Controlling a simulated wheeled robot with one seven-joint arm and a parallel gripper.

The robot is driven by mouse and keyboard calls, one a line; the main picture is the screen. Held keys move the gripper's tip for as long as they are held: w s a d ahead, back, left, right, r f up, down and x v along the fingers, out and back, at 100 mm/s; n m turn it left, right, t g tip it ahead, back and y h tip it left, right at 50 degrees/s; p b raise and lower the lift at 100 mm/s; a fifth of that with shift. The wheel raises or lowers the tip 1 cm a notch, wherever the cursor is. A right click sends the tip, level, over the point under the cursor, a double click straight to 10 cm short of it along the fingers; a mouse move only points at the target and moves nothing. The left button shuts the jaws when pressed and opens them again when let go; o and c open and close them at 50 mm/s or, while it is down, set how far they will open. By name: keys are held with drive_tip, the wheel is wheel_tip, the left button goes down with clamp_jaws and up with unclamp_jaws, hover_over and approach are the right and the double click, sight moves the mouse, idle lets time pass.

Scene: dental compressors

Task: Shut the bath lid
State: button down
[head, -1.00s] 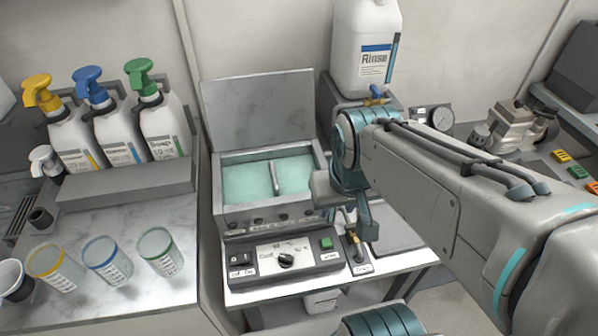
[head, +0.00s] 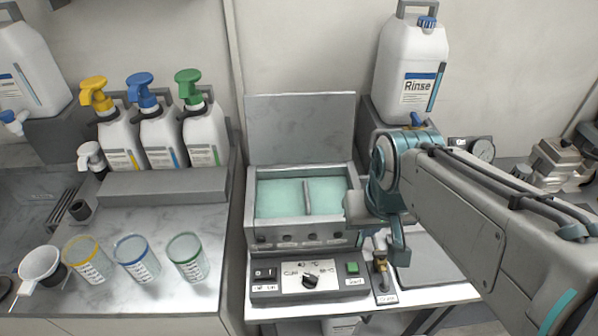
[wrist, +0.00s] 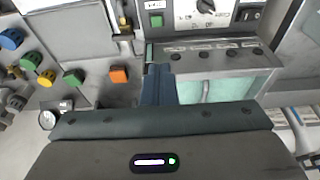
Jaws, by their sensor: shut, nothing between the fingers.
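The bath (head: 352,205) is a grey box with two compartments of pale green liquid and a divider. Its flat grey lid (head: 300,128) stands open, nearly upright, at the bath's back edge. My gripper (head: 398,245) is shut and empty, just right of the bath's front right corner. In the wrist view my gripper (wrist: 158,84) shows as dark blue fingers together, beside the bath (wrist: 245,92), which appears upside down. The lid is not clearly seen in the wrist view. I cannot tell whether the fingers touch the bath.
A control panel (head: 308,281) with a knob and a green button is in front of the bath. A Rinse jug (head: 411,70) stands behind right. Pump bottles (head: 162,140) and cups (head: 136,259) are on the left counter. A brass valve (head: 380,245) is near my gripper.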

drive_tip(key=w+a+r+g+p, duration=0.1)
drive_tip(key=w+r, duration=0.4)
drive_tip(key=w, duration=0.2)
drive_tip(key=w+a+r+p, duration=0.1)
drive_tip(key=w+r+p, duration=0.1)
drive_tip(key=w+r, duration=0.35)
drive_tip(key=n+g+p, duration=0.1)
drive_tip(key=g+p, duration=0.1)
drive_tip(key=p, duration=0.1)
approach(313, 113)
drive_tip(key=w+f, duration=0.1)
drive_tip(key=w, duration=0.3)
drive_tip(key=w+f+g+p, duration=0.1)
drive_tip(key=w+f+p, duration=0.2)
drive_tip(key=w+f, duration=0.3)
wheel_tip(313, 113, down, 9)
drive_tip(key=b, duration=0.1)
drive_tip(key=shift+m, duration=0.4)
drive_tip(key=shift+s+d+r+p, duration=0.15)
drive_tip(key=shift+s+r, duration=0.25)
drive_tip(key=shift+s, duration=0.2)
drive_tip(key=shift+s+r+p, duration=0.1)
drive_tip(key=shift+s+r, duration=0.25)
drive_tip(key=shift+s, duration=0.3)
drive_tip(key=shift+s+d+r+p, duration=0.15)
drive_tip(key=shift+s+r, duration=0.25)
drive_tip(key=shift+s, duration=0.2)
drive_tip(key=shift+s+b, duration=0.1)
drive_tip(key=shift+b, duration=0.55)
